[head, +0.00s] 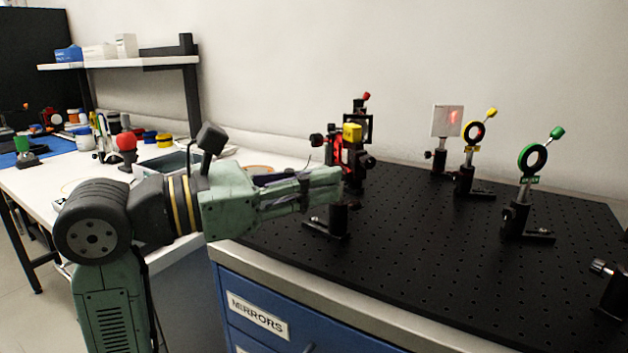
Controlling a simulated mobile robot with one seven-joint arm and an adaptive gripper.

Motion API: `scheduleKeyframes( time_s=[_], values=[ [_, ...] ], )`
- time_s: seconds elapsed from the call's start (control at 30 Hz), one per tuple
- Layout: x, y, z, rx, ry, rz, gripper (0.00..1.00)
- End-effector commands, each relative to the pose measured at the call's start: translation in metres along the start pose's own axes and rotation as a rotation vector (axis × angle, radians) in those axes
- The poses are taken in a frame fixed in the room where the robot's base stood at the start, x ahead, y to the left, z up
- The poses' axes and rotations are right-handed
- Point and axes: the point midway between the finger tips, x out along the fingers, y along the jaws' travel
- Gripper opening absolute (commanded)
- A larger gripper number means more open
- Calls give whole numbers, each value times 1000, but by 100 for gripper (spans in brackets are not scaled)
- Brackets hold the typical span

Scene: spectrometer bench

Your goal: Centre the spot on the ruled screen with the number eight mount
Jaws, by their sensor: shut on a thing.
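The pale screen (440,121) stands upright on a post at the back of the black board. A red spot (455,117) shows on it, right of its middle; the ruling is too small to read. My gripper (333,187) is at the left part of the board, shut at a mount there, apparently on its knob; the fingers hide what they hold. A short post base (328,222) shows below the fingers. Just behind stands a cluster of dark mounts with a red part and a yellow block (352,132). No number eight is legible on any mount.
A yellow-marked ring (474,132) and a green-marked ring (533,160) stand on posts to the right. Another dark mount (612,287) is at the right edge. The black board's (420,270) front middle is clear. A cluttered white bench is at the left.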

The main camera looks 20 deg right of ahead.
Motion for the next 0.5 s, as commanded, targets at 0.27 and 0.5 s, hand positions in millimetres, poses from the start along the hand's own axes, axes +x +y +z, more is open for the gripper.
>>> scheduleKeyframes(
  time_s=[0.27, 0.5],
  values=[
    [0, 0, 0, -22, 0, 0, 0],
    [0, 0, 0, -138, 2, 1, 0]
  ],
)
